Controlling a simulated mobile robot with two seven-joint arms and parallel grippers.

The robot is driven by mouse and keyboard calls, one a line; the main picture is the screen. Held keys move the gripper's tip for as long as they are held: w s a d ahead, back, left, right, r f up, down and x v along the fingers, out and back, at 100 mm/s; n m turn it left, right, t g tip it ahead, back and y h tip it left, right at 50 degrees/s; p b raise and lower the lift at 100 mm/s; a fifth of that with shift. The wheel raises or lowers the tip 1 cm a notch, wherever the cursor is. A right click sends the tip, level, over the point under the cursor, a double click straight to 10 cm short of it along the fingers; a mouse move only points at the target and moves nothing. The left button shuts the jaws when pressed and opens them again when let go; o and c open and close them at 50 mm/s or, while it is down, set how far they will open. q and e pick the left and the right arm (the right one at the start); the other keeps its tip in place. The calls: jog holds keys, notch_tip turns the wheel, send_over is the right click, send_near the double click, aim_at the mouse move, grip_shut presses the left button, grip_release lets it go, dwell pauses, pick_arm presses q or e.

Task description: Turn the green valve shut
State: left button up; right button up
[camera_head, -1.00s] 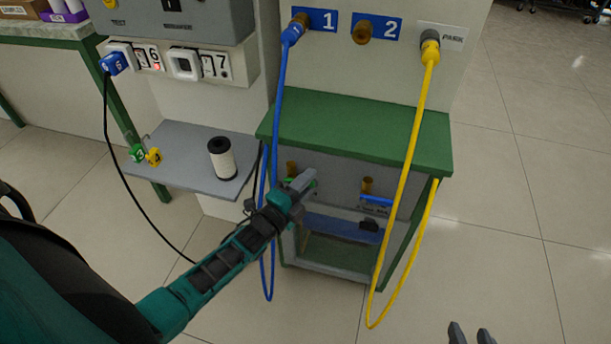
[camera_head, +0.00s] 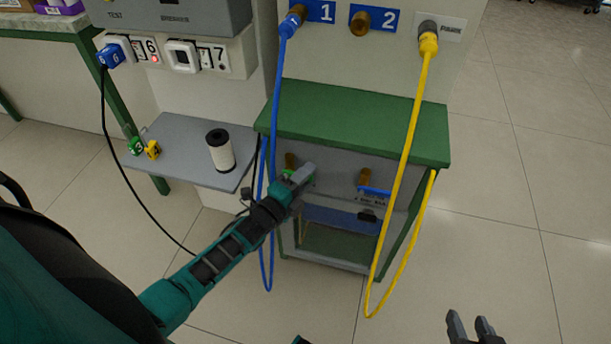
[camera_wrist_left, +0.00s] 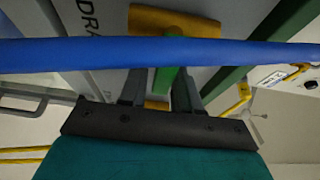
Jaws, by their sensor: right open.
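The green valve handle (camera_head: 288,174) sits below a brass fitting (camera_head: 290,160) on the left of the grey panel under the green-topped bench. My left gripper (camera_head: 303,176) is at this handle and hides much of it in the head view. In the left wrist view, the green handle (camera_wrist_left: 165,85) stands between the two dark fingers of my left gripper (camera_wrist_left: 160,90), close to both. I cannot tell whether they clamp it. The valve's exact angle is hard to read. My right gripper (camera_head: 470,325) is open and empty over the floor at the lower right.
A blue hose (camera_head: 278,110) hangs beside my left gripper and crosses the left wrist view. A yellow hose (camera_head: 408,150) hangs to the right. A blue valve handle (camera_head: 374,191) is on the same panel. A grey shelf (camera_head: 190,165) holds a white cylinder (camera_head: 221,151).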

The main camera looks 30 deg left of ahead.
pick_arm(q)
jog(key=shift+o, duration=1)
jog(key=s+a+p, duration=0.2)
jog(key=s, duration=1)
jog(key=shift+s, duration=0.35)
pick_arm(e)
jog(key=shift+s+d+r, duration=0.15)
jog(key=shift+r, duration=0.3)
pick_arm(q)
jog(key=shift+r, duration=0.1)
pick_arm(e)
jog(key=shift+r, duration=0.1)
